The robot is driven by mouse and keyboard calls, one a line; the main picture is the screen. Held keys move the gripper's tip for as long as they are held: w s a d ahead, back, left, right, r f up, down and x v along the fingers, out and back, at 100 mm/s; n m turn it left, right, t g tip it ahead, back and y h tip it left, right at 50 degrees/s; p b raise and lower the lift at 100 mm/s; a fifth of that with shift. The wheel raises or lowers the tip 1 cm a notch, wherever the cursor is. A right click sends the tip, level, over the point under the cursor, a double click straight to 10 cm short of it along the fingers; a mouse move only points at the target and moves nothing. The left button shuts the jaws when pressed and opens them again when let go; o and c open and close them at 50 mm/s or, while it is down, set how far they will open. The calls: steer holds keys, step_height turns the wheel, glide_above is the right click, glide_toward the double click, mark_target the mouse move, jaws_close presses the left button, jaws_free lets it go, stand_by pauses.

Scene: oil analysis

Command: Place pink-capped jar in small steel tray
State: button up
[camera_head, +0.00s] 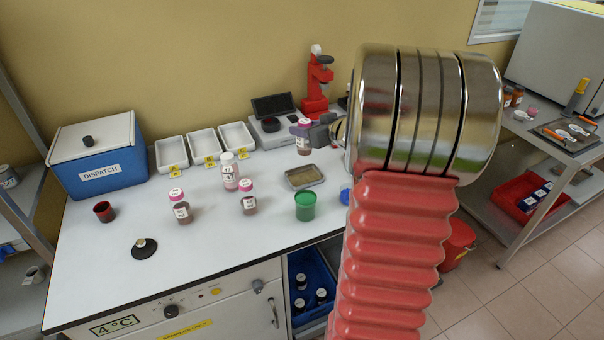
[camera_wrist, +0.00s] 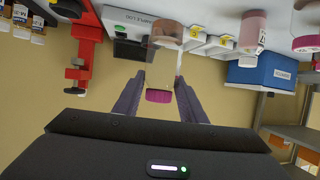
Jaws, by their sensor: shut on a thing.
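My gripper (camera_head: 318,132) is shut on a pink-capped jar (camera_head: 304,146) with brown contents and holds it upright by its upper part. In the wrist view the jar's pink cap (camera_wrist: 158,96) shows between the two fingers (camera_wrist: 158,103). The small steel tray (camera_head: 305,177) lies on the white bench, lower in the head view than the held jar. The jar appears apart from the tray; its exact height above the bench is hard to tell. Two other pink-capped jars (camera_head: 180,207) (camera_head: 249,197) stand on the bench to the left.
A green cup (camera_head: 305,207) stands just in front of the tray. A scale (camera_head: 276,132), a red stand (camera_head: 317,84) and white labelled trays (camera_head: 204,144) line the back. A blue dispatch box (camera_head: 98,158) is at the left.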

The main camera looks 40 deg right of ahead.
mark_target(304, 156)
steer(key=shift+a+f, duration=0.1)
steer(key=shift+f, duration=3)
steer(key=shift+f, duration=1.9)
steer(key=o, duration=1.3)
steer(key=shift+f, duration=0.1)
steer(key=shift+o, duration=0.2)
